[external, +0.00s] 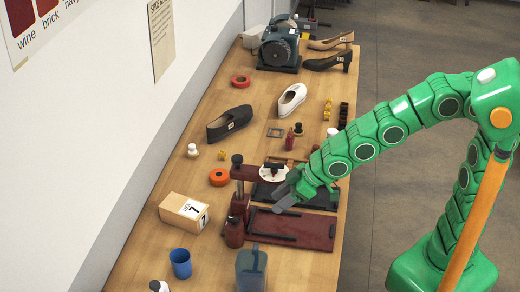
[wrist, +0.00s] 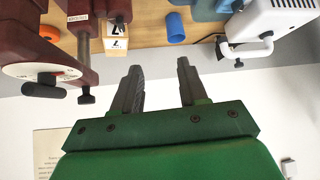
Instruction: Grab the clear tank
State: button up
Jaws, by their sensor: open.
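A blue-grey, see-through tank (external: 251,268) stands at the near end of the table in the external view, cut off by the bottom edge. In the wrist view a blue-grey body (wrist: 208,9) at the top edge, beside a white machine (wrist: 285,20), looks like the same tank, only partly in frame. My gripper (external: 282,198) is above the dark red press, farther up the table than the tank and clear of it. In the wrist view my gripper (wrist: 157,68) has its two fingers apart with nothing between them.
The dark red press (external: 300,226) stands between my gripper and the tank. A blue cup (external: 180,263) and a numbered box (external: 184,212) are left of the tank. Shoes, tape rolls and a grey-green machine (external: 280,47) occupy the far table. The wall runs along the left.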

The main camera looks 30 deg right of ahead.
jog(key=s+a, duration=0.1)
jog(key=a, duration=0.1)
send_near(256, 251)
jog(key=w+d+f, duration=0.2)
jog(key=w+f, duration=0.3)
jog(key=f, duration=0.2)
jog(key=shift+s+a+x, duration=0.1)
jog(key=shift+a+x, duration=0.05)
jog(key=shift+x, duration=1.15)
jog(key=shift+s+a+x, duration=0.15)
jog(key=shift+x, duration=1.2)
jog(key=shift+s+a+x, duration=0.1)
jog(key=shift+a+x, duration=0.05)
jog(key=shift+x, duration=1.15)
jog(key=shift+r, duration=0.2)
grip_shut()
